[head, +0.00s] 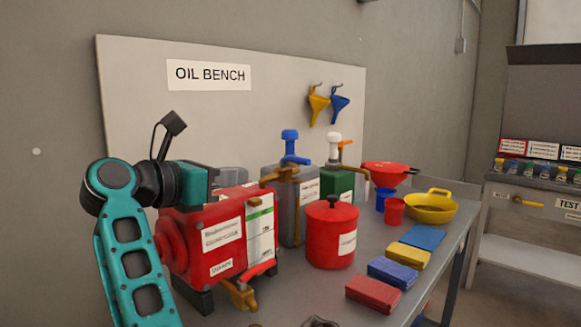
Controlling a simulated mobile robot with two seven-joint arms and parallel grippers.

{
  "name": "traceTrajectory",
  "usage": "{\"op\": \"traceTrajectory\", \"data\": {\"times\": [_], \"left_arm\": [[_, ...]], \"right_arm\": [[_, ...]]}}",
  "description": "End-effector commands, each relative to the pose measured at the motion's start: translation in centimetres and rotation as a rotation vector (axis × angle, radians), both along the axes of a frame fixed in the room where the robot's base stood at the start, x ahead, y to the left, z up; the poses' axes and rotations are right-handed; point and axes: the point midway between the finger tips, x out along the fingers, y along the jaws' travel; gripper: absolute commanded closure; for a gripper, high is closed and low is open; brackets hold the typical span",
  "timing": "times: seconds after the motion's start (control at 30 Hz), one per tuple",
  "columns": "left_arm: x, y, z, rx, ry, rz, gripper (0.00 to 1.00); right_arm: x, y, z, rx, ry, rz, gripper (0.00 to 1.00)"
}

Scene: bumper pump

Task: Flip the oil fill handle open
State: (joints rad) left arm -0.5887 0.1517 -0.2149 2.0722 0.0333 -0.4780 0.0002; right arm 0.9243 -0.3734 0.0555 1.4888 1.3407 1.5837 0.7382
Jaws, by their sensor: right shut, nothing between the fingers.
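A red oil machine (200,231) with white labels stands at the table's left end. A brass tap (240,295) sticks out low on its front. A red lever (261,270) lies above the tap and slants up to the right; it looks like the oil fill handle, but I cannot be sure.
A red lidded can (331,235) stands right of the machine, with grey (291,205) and green (337,186) pump cans behind. Red (372,294), blue (392,272) and yellow (409,256) blocks lie near the front edge. A yellow bowl (430,208) sits farther right.

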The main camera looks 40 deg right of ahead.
Motion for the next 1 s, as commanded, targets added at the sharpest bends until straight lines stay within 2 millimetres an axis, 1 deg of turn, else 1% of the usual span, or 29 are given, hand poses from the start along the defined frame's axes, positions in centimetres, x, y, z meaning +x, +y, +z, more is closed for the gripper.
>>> {"op": "traceTrajectory", "data": {"times": [0.23,0.37,0.47,0.83,1.0], "left_arm": [[-0.1,0.1,-0.1,0.003,0.002,-0.002,1.0],[-0.2,0.1,-0.2,0.003,0.005,-0.002,1.0],[-0.3,0.1,-0.4,0.003,0.007,-0.002,1.0],[-0.3,0.1,-0.8,0.003,0.009,-0.002,1.0],[-0.3,0.0,-0.8,0.001,0.009,-0.001,1.0]], "right_arm": [[0.0,-0.1,0.0,-0.002,0.001,0.0,1.0],[0.0,-0.9,-0.1,-0.003,0.0,-0.002,1.0],[0.1,-2.3,-0.2,-0.005,0.0,-0.003,1.0],[0.8,-10.0,-1.2,-0.006,0.001,-0.005,1.0],[1.0,-12.5,-0.6,-0.006,0.001,-0.002,1.0]]}}
